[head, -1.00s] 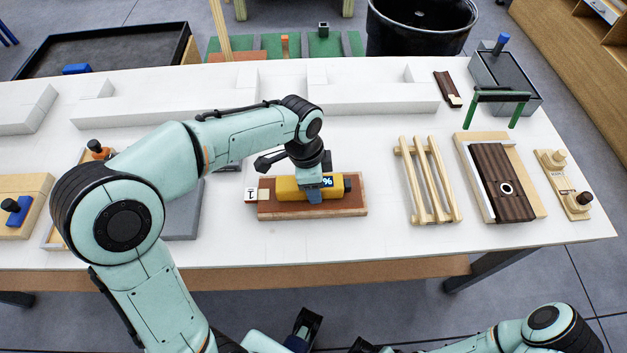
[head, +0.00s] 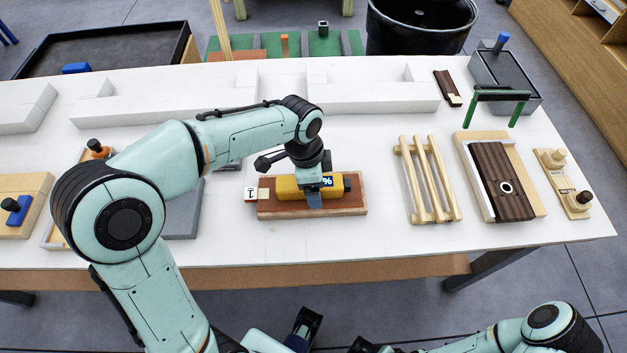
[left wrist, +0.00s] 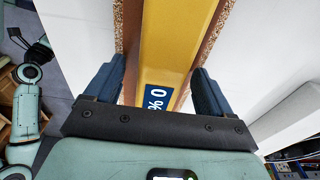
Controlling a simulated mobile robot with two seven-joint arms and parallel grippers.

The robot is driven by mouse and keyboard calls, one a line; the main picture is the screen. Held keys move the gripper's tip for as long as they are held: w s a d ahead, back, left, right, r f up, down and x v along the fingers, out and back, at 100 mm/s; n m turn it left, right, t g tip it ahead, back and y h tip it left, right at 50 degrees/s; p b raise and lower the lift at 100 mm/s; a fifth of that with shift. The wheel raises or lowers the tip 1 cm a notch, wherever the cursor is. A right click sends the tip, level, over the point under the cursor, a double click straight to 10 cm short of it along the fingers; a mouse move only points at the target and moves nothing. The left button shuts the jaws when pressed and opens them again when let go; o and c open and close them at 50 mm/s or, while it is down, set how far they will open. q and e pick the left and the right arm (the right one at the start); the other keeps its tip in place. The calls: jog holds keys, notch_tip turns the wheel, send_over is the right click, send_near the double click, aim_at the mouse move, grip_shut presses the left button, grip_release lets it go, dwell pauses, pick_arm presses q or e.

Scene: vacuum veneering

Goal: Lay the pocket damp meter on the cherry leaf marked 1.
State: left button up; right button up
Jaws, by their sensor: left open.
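The yellow pocket damp meter (head: 287,188), with a dark end and a blue % label, lies lengthwise on the reddish-brown cherry leaf (head: 345,206). A white tag marked 1 (head: 251,194) sits at the leaf's left end. My left gripper (head: 314,193) is over the meter, its fingers open on either side. In the left wrist view the meter (left wrist: 176,45) runs between the two blue fingers (left wrist: 150,92), with gaps visible beside it. Part of my right arm shows at the bottom right of the head view; the state of its gripper is unclear.
Right of the leaf are a wooden rack (head: 428,180), a dark panel on a board (head: 503,182) and a small peg board (head: 563,183). White blocks (head: 370,94) line the back. A grey slab (head: 184,215) is partly behind my left arm. The table front is clear.

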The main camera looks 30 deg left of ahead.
pick_arm(q)
notch_tip(320, 180, up, 13)
jog(key=a+p, duration=0.1)
jog(key=p, duration=0.1)
jog(key=shift+s+a+r, duration=0.15)
jog(key=shift+s+a, duration=0.05)
jog(key=shift+s, duration=0.25)
